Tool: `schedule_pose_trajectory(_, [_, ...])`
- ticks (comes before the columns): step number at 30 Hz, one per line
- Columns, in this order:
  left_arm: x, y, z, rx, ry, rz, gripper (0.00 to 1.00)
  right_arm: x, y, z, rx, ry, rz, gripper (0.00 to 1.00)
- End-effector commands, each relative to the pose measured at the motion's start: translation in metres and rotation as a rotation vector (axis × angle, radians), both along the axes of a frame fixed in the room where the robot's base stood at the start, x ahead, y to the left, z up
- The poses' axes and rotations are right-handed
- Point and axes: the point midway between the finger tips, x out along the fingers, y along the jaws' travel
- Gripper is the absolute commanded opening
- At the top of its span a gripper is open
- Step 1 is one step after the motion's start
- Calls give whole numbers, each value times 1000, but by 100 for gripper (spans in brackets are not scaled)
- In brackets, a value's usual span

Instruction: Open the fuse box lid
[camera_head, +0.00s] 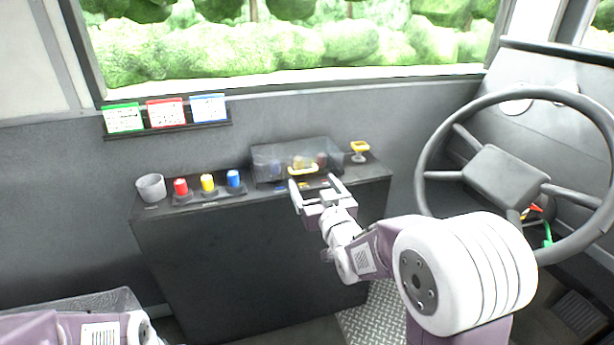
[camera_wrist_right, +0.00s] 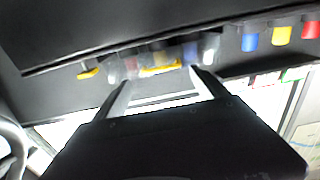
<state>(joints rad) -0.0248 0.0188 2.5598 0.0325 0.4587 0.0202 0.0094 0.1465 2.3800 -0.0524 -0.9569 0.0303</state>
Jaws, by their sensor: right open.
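The fuse box (camera_head: 270,162) stands on the dark console with its see-through smoky lid down. Colored fuses show dimly through the lid. A yellow handle (camera_head: 303,169) is on the front of the lid; it also shows in the right wrist view (camera_wrist_right: 160,68). My right gripper (camera_head: 314,181) is open and empty, just in front of the box. In the right wrist view its two fingers (camera_wrist_right: 160,78) point at the box, with the handle between their tips. I cannot tell whether they touch it. My left gripper is outside the views; only part of my left arm shows.
Red, yellow and blue fuses (camera_head: 208,184) and a grey cup (camera_head: 151,187) stand left of the box. A small yellow-topped piece (camera_head: 360,150) is at its right. A steering wheel (camera_head: 430,160) is to the right. Three cards (camera_head: 165,112) hang on the wall.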

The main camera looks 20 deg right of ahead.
Motion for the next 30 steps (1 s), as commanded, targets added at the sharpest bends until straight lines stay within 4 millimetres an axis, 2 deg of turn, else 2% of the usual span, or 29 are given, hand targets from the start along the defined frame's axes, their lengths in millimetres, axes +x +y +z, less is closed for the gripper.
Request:
schedule_pose_trajectory(1, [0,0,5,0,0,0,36,11,1,2,0,2,0,83])
schedule_pose_trajectory(3, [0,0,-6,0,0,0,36,25,1,-4,0,-2,0,83])
schedule_pose_trajectory(9, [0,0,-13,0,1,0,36,51,2,-2,0,0,1,83])
schedule_pose_trajectory(18, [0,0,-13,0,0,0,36,55,2,0,0,0,1,83])
schedule_pose_trajectory(20, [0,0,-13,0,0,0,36,55,2,0,0,0,1,69])
schedule_pose_trajectory(27, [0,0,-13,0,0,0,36,55,2,0,1,1,-1,2])
schedule_pose_trajectory(30, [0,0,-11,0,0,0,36,55,1,1,1,2,-1,0])
